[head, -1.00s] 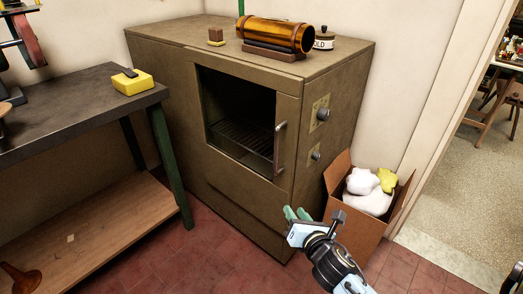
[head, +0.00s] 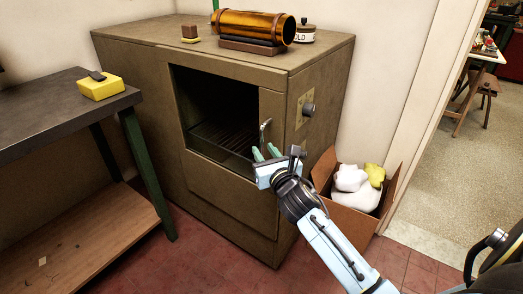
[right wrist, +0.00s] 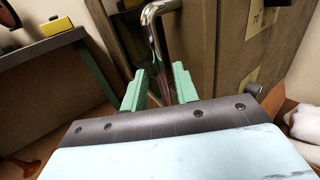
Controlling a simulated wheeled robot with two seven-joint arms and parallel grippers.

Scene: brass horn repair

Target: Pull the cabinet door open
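The drab olive cabinet (head: 230,205) stands against the wall. Its front door appears shut, with a dark window showing a wire rack (head: 225,138) inside. A curved metal handle (head: 264,130) is at the door's right side; its lower part is hidden by my right gripper (head: 266,153) in the head view. In the right wrist view, the handle (right wrist: 154,38) runs down between the two green fingers of my right gripper (right wrist: 158,86). The fingers are apart, with gaps on both sides of the handle, so it is not clamped. My left gripper is not in view.
An amber cylinder (head: 252,26), a small brown block (head: 189,31) and a labelled jar (head: 305,33) are on the cabinet top. A cardboard box (head: 350,217) with white and yellow contents stands right of it. A workbench (head: 50,112) with a yellow block (head: 100,88) is left.

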